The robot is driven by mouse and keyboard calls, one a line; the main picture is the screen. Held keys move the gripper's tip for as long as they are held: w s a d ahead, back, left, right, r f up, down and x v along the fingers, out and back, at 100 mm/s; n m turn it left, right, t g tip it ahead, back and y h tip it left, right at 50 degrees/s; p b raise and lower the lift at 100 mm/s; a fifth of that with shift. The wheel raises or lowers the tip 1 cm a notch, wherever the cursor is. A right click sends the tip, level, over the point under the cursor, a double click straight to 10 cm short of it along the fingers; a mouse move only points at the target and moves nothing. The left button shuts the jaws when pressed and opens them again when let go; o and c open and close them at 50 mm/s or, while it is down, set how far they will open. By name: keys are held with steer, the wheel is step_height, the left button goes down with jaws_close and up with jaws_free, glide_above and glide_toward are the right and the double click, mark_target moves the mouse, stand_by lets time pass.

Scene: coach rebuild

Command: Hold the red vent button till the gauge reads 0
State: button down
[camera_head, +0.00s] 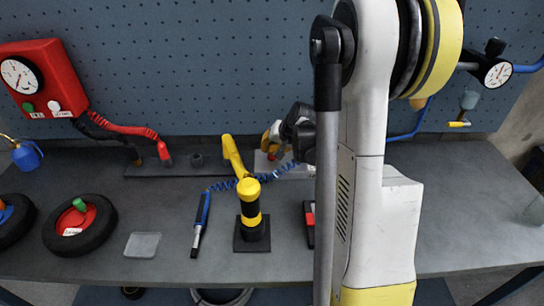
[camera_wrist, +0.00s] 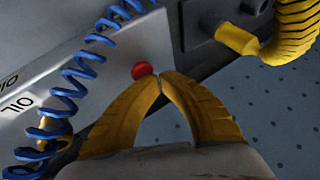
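The red button (camera_wrist: 142,71) is a small round knob on a pale grey block (camera_wrist: 95,70) with upside-down labels in the wrist view. My gripper (camera_wrist: 161,77) has its yellow fingers with the tips together, nothing visible between them. The tips are right beside the button and overlap its edge; I cannot tell whether they press it. In the head view my gripper (camera_head: 272,138) is over the pale block (camera_head: 268,164) at the back of the bench, and the button is hidden. One white gauge (camera_head: 498,73) is at the right, another gauge (camera_head: 20,75) on the red box; neither reading is legible.
A coiled blue hose (camera_wrist: 75,75) runs across the block close to my fingers. A yellow ribbed hose (camera_wrist: 290,30) is on the other side. A black and yellow post (camera_head: 250,208), a blue pen-like tool (camera_head: 201,222) and wheels (camera_head: 80,224) occupy the bench front.

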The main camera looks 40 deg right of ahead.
mark_target(269, 155)
steer(key=shift+f+b, duration=0.5)
steer(key=shift+f, duration=0.05)
stand_by(0.4)
steer(key=shift+r, duration=0.1)
stand_by(2.8)
steer(key=shift+r+p, duration=0.7)
steer(key=shift+r, duration=0.2)
steer(key=shift+r+p, duration=1.75)
steer(key=shift+r, duration=0.75)
